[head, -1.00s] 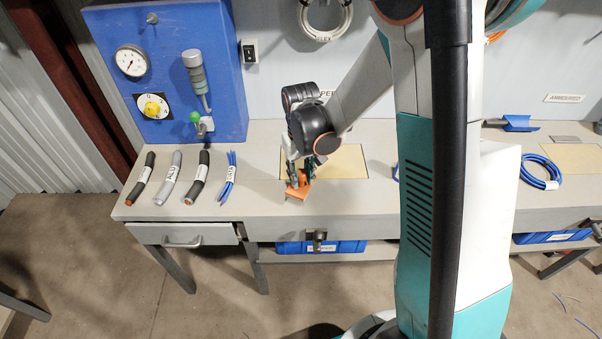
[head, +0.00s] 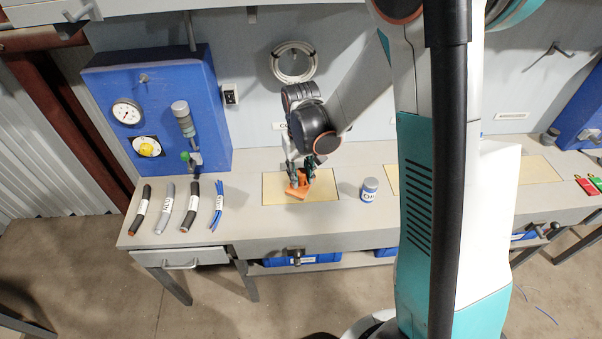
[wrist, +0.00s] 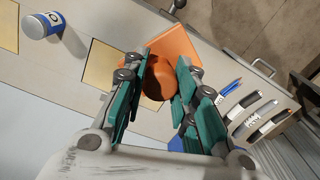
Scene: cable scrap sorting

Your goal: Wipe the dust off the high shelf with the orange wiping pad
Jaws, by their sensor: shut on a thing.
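The orange wiping pad (head: 297,192) is held by my gripper (head: 301,177) over the tan mat on the workbench in the head view. In the wrist view the pad (wrist: 175,52) has a square plate and a round knob. The fingers of my gripper (wrist: 162,85) stand on both sides of the knob. A grey high shelf (head: 30,14) shows at the top left edge of the head view, well above the bench. Its top surface and any dust on it cannot be made out.
Several cable pieces (head: 180,206) lie at the bench's left. A blue panel (head: 205,85) with a gauge and lever stands behind them. A blue-and-white can (head: 369,190) stands right of the tan mat (head: 325,190). A coiled white cable (head: 293,62) hangs on the wall.

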